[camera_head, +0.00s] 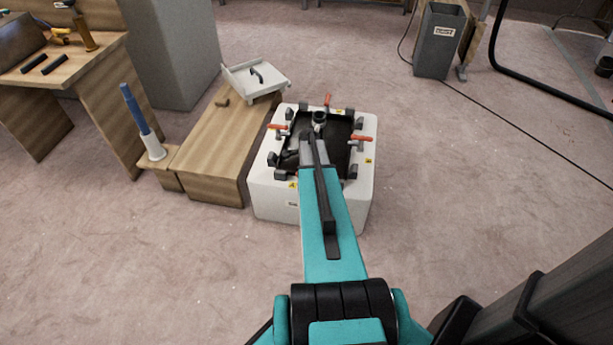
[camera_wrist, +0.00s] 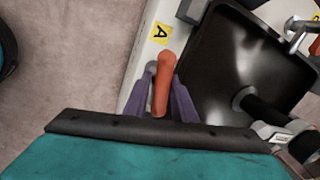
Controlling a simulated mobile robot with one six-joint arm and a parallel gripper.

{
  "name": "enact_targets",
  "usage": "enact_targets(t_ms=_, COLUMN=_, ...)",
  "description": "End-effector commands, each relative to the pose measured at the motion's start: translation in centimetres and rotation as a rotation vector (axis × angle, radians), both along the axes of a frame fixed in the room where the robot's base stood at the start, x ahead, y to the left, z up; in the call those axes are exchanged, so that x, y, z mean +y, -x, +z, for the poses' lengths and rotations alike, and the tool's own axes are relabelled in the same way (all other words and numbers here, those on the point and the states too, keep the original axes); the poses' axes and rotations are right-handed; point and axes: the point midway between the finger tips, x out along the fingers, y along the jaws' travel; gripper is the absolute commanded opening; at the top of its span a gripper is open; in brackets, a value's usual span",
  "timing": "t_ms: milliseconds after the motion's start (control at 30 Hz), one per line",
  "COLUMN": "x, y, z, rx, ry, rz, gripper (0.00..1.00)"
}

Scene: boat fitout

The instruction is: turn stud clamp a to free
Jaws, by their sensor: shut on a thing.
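Stud clamp a has an orange handle (camera_wrist: 163,82) beside the yellow label A (camera_wrist: 160,32) in the wrist view. My gripper (camera_wrist: 162,78) has its two grey-purple fingers on either side of this handle and is shut on it. The handle points roughly up and down in the picture, beside the dark opening (camera_wrist: 225,55). The clamp's base is mostly hidden behind the handle and fingers. In the head view the clamp is at the near left edge of the white housing (camera_head: 270,205), beside a yellow label (camera_head: 292,184); my arm hides the fingers there.
More orange-handled clamps stand around the opening: left (camera_head: 277,126), far (camera_head: 326,99) and right (camera_head: 360,137). A wooden bench (camera_head: 205,150) stands left of the housing, with a white panel (camera_head: 270,86) at its far end. Floor to the right is mostly clear; a cable crosses it.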

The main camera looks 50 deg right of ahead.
Motion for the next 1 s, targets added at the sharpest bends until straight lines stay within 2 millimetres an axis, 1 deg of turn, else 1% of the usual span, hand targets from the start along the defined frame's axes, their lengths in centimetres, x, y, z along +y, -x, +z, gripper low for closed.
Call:
enact_targets(t_ms=33, x=-0.22, y=0.42, z=-0.10, rx=0.009, ry=0.003, rz=-0.031, gripper=0.01)
enact_targets(t_ms=200, x=-0.15, y=0.38, z=-0.15, rx=0.010, ry=0.002, rz=-0.133, gripper=0.01)
enact_targets(t_ms=400, x=-0.08, y=0.39, z=-0.18, rx=0.011, ry=0.002, rz=-0.212, gripper=0.01)
enact_targets(t_ms=600, x=-0.05, y=0.44, z=-0.21, rx=0.014, ry=0.001, rz=-0.247, gripper=0.01)
enact_targets(t_ms=967, x=0.01, y=0.51, z=-0.26, rx=0.015, ry=0.000, rz=-0.251, gripper=0.01)
enact_targets(t_ms=1000, x=0.02, y=0.51, z=-0.26, rx=0.015, ry=0.000, rz=-0.251, gripper=0.26)
